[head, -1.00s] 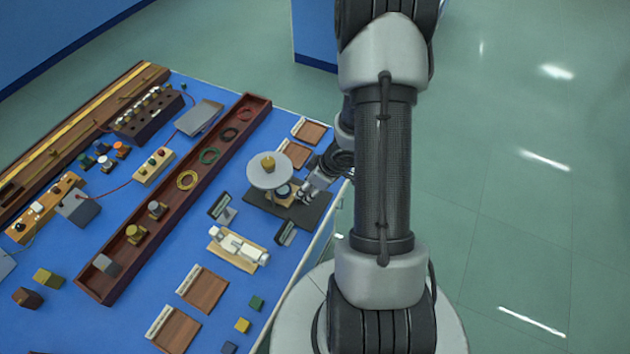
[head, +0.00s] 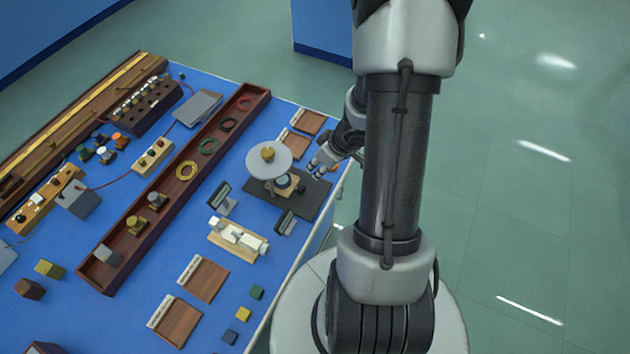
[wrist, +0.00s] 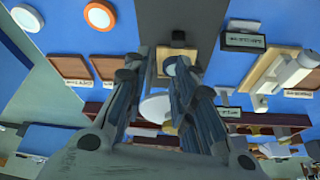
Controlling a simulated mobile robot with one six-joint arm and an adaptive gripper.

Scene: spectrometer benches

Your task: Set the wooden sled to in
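The wooden sled (head: 290,187) is a small pale wooden piece on a dark base plate (head: 316,197), by a white round disc (head: 282,165) with a brass-coloured knob. The disc partly hides it in the head view. In the wrist view the sled (wrist: 176,54) lies on the dark plate (wrist: 178,18), just beyond my fingertips. I cannot read any in or out mark on it. My gripper (head: 317,164) is above the plate's far right part, apart from the sled. In the wrist view my gripper (wrist: 159,68) has its two fingers spread with nothing held.
Two dark label stands (head: 286,222) flank the plate's near side. A white instrument on a wooden base (head: 238,240) lies nearer. A long red-brown tray (head: 180,205) holds coloured rings and blocks to the left. Brown labelled trays (head: 203,279) lie in front and behind.

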